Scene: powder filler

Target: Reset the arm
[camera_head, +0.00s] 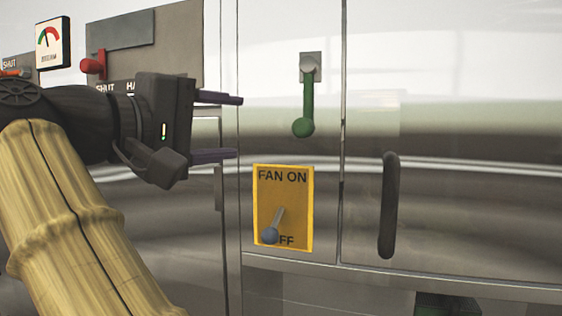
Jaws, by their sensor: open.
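My gripper (238,127) is at the left of the head view, at the end of my arm. Its two purple fingers point right and stand well apart, with nothing between them. They are left of the green-handled lever and above left of the yellow fan panel. I cannot tell whether the fingertips touch the steel front behind them.
A yellow FAN ON/OFF panel (297,212) has its lever (274,226) pointing down toward OFF. A green lever (306,108) hangs down above it. A black door handle (389,205) is at right. A red lever (95,66) and a gauge (52,43) are upper left.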

